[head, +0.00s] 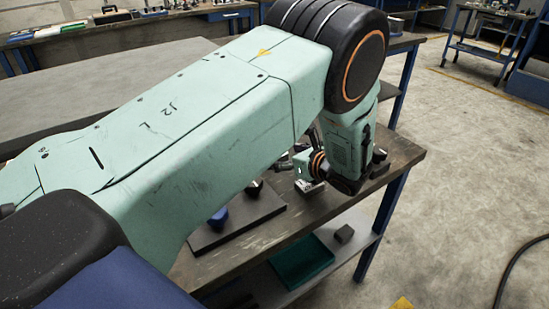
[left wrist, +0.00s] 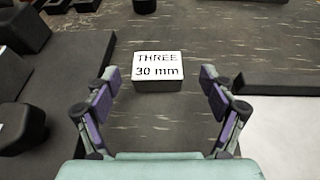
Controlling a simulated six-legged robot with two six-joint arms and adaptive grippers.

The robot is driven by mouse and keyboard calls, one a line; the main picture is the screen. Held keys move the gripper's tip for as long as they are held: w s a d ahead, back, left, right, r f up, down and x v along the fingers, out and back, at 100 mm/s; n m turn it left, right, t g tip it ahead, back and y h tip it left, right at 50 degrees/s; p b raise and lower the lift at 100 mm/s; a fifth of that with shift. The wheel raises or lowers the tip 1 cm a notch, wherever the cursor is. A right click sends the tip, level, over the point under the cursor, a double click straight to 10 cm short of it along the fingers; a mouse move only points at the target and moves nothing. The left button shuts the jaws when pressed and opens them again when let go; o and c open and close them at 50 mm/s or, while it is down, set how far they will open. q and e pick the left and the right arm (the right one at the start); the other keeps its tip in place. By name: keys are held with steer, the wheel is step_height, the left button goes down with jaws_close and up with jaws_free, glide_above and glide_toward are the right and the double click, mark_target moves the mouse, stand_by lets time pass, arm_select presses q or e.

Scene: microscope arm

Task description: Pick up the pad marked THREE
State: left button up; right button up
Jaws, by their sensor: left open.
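The pad marked THREE (left wrist: 158,72), with a white top reading "THREE 30 mm" and dark sides, lies on the dark worn table in the left wrist view. My left gripper (left wrist: 159,78) is open, with one finger on each side of the pad. Gaps show between both fingers and the pad, and nothing is held. In the head view my left arm comes in from the left and bends down over the table. A small pale-topped block (head: 310,187) shows below its wrist there; its lettering is too small to read. My right gripper is not in view.
A dark board (head: 235,222) holds a blue piece (head: 218,217) and a black piece. Dark blocks (left wrist: 22,127) stand to the left in the wrist view, and a dark slab (left wrist: 280,83) lies right.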

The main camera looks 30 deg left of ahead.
mark_target(277, 154)
arm_select(q)
steer(key=x, duration=0.2)
steer(key=shift+a+f, duration=0.15)
steer(key=shift+a, duration=0.6)
steer(key=shift+w+d, duration=0.1)
steer(key=shift+d, duration=0.05)
steer(key=shift+c, duration=0.7)
steer(key=c, duration=0.5)
jaws_close()
